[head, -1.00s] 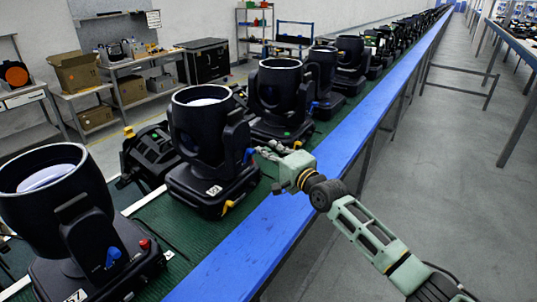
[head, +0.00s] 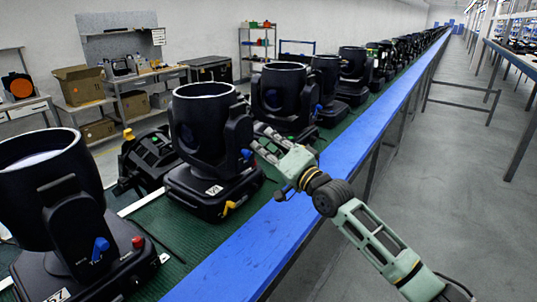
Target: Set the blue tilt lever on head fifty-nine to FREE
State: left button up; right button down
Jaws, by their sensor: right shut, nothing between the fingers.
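The black moving head (head: 203,125) in the middle of the row has a small white label (head: 214,190) that looks like 59, though it is hard to read. Its blue tilt lever (head: 247,154) sticks out low on the right side of its yoke. My right gripper (head: 255,146) is shut and empty, its fingertips close beside that lever. I cannot tell whether they touch it. A yellow lever (head: 229,207) sits on the head's base. My left gripper is out of view.
A nearer head (head: 45,200) with its own blue lever (head: 100,247) and a red knob (head: 138,242) stands at the left. More heads (head: 283,95) line the green mat behind.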

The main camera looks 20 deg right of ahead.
jog(key=shift+s+a+r+n, duration=0.1)
jog(key=shift+s+a+n, duration=0.1)
jog(key=shift+n, duration=0.6)
jog(key=shift+s+a+r, duration=0.15)
jog(key=shift+s+a, duration=0.05)
jog(key=shift+a, duration=0.05)
